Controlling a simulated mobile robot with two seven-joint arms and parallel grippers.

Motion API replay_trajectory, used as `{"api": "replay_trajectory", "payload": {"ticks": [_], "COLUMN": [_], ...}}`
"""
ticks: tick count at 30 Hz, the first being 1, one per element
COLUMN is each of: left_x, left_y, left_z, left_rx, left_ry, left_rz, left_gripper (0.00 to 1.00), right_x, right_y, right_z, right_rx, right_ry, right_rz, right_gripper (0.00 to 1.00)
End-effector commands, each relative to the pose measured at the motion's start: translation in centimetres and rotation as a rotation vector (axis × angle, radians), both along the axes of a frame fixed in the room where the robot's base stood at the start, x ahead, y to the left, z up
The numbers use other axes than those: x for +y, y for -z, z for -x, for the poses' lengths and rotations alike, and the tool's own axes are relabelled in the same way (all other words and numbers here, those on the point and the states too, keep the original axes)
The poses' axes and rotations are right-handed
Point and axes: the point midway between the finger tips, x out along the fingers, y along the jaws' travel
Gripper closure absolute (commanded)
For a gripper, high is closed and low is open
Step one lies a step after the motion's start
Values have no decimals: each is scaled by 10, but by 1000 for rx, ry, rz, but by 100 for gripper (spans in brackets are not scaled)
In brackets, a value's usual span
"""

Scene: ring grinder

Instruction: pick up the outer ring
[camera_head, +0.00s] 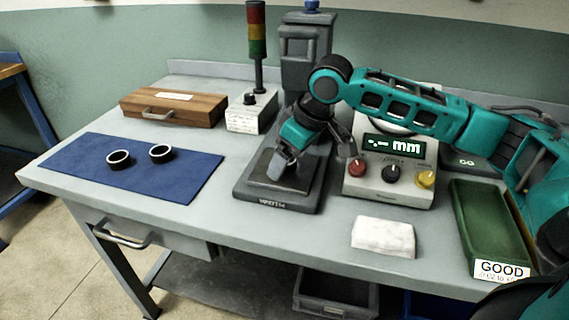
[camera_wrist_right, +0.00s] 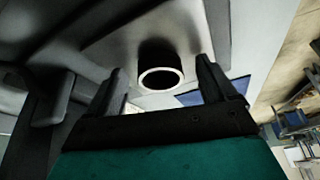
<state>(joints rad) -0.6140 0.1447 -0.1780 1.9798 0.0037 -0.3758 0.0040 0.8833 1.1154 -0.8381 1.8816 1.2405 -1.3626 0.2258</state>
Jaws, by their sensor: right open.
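Two dark rings with bright rims lie on the blue mat at the left in the head view: the left ring (camera_head: 118,159) and the right ring (camera_head: 160,153). My right gripper (camera_head: 285,164) is low over the grey gauge stand (camera_head: 276,205), well right of the mat. In the right wrist view my right gripper (camera_wrist_right: 161,76) is open. A dark, round ring-like part with a bright rim (camera_wrist_right: 160,88) shows between its fingers, with no clear contact. I cannot tell whether it is the outer ring; the head view does not show it clearly. My left gripper is out of view.
A display box (camera_head: 390,170) with knobs stands right of the stand. A white block (camera_head: 383,236) and a green GOOD tray (camera_head: 487,222) are at the front right. A wooden box (camera_head: 173,107) and a signal lamp (camera_head: 257,45) stand behind. The mat's front (camera_head: 165,188) is clear.

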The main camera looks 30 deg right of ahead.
Motion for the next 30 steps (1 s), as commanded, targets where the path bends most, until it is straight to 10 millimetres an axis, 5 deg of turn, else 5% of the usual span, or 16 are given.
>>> {"api": "replay_trajectory", "payload": {"ticks": [2,24,30], "left_x": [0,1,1], "left_y": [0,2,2], "left_z": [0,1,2], "left_rx": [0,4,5], "left_ry": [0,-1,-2], "left_rz": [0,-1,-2], "left_gripper": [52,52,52], "right_x": [0,0,0], "right_y": [0,-1,-3], "right_z": [0,0,0], "right_rx": [0,-1,-2], "right_ry": [0,0,0], "right_rz": [0,0,0], "right_gripper": [15,85,85]}}
